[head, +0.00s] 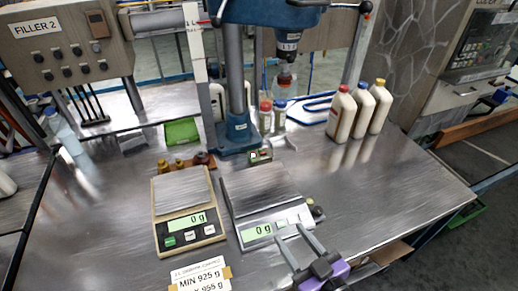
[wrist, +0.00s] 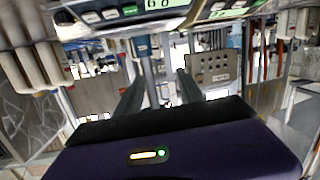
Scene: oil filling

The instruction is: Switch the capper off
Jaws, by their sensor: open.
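The capper (head: 238,80) is a blue press on an upright column, with its head at the top of the head view and its blue foot (head: 238,136) on the metal bench. A small green box (head: 260,156) sits just in front of the foot; its switch position is too small to read. My gripper (head: 291,235) is open and empty, at the front of the right-hand scale, well short of the capper.
Two scales, a cream one (head: 190,228) and a grey one (head: 262,232), both read 0 g. Cream bottles (head: 341,114) with coloured caps stand at the right. Small bottles (head: 265,116) stand beside the capper. The FILLER 2 panel (head: 68,48) is at the left. The bench's right side (head: 400,190) is clear.

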